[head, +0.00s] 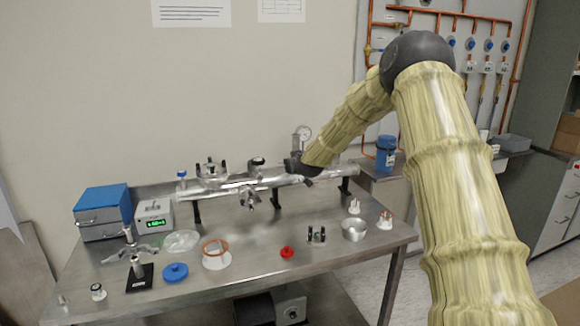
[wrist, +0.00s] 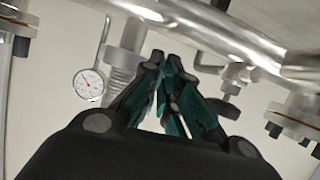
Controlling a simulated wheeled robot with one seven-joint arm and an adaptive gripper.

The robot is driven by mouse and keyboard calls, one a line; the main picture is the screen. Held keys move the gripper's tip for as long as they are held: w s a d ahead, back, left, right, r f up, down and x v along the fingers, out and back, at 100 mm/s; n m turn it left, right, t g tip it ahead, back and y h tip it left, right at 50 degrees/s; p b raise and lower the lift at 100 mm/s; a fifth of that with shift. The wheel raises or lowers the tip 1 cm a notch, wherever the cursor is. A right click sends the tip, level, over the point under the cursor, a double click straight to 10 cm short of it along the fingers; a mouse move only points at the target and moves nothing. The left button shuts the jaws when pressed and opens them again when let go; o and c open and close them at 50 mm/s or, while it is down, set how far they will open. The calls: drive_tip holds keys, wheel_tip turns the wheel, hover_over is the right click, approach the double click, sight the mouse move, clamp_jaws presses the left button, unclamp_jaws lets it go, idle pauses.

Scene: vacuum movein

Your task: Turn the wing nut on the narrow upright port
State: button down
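In the wrist view, which looks upside down, this dark part (wrist: 224,106) sits right of my fingers, on a thin stem. The wing nut's exact shape is too small to tell. My gripper (wrist: 164,57) has its dark, green-padded fingers drawn together at the tips, with nothing seen between them. The fingertips look apart from the port.
A round gauge (head: 304,133) and a ribbed metal bellows (wrist: 121,66) are close beside my fingers. A wider bolted port (head: 211,170) stands further left. The tube (head: 225,184) runs behind loose parts on the steel table (head: 330,252). The air above the table's front is clear.

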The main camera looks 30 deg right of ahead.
drive_tip(key=shift+f, duration=0.2)
drive_tip(key=c, duration=1.5)
unclamp_jaws()
drive_tip(key=shift+r, duration=0.1)
drive_tip(key=shift+n, duration=0.3)
